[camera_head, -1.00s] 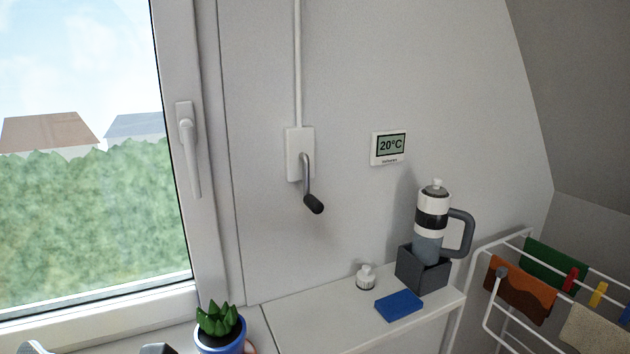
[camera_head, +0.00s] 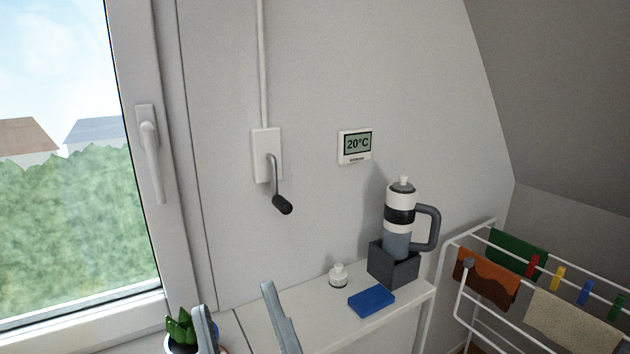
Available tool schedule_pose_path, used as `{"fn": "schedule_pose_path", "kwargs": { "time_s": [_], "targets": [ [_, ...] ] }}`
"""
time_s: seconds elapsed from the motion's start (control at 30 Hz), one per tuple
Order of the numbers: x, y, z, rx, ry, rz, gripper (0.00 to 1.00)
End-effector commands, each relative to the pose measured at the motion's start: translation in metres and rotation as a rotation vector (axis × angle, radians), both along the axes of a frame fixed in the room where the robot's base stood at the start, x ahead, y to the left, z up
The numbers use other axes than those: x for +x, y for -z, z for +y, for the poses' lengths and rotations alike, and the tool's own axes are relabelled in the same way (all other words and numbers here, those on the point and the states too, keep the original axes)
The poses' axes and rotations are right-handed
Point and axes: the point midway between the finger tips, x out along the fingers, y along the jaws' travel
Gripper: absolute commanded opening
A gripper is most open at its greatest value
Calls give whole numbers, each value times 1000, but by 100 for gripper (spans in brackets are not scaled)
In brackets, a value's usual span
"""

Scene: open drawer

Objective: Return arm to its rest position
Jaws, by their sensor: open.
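My gripper (camera_head: 236,300) rises into the bottom of the head view, left of the middle. Its two grey fingers stand apart with nothing between them, so it is open and empty. The right finger appears in front of the left end of the white shelf (camera_head: 262,322). I cannot tell how near the fingers are to either. The rest of my arm is out of view.
A blue block (camera_head: 371,301), a small white bottle (camera_head: 338,277) and a dark holder (camera_head: 393,268) with a handled flask (camera_head: 399,222) stand on the shelf. A crank (camera_head: 279,190) hangs on the wall. A window handle (camera_head: 151,155) is at left, a drying rack (camera_head: 462,300) at right.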

Motion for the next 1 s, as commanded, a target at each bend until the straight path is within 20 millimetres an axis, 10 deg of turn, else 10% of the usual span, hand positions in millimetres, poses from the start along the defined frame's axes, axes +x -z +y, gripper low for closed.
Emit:
{"fn": "schedule_pose_path", "kwargs": {
  "time_s": [0.47, 1.0],
  "targets": [
    [-42, 151, -157, 227, 219, 408, 44],
    [-191, 282, -273, -9, 474, 848, 44]
  ]
}}
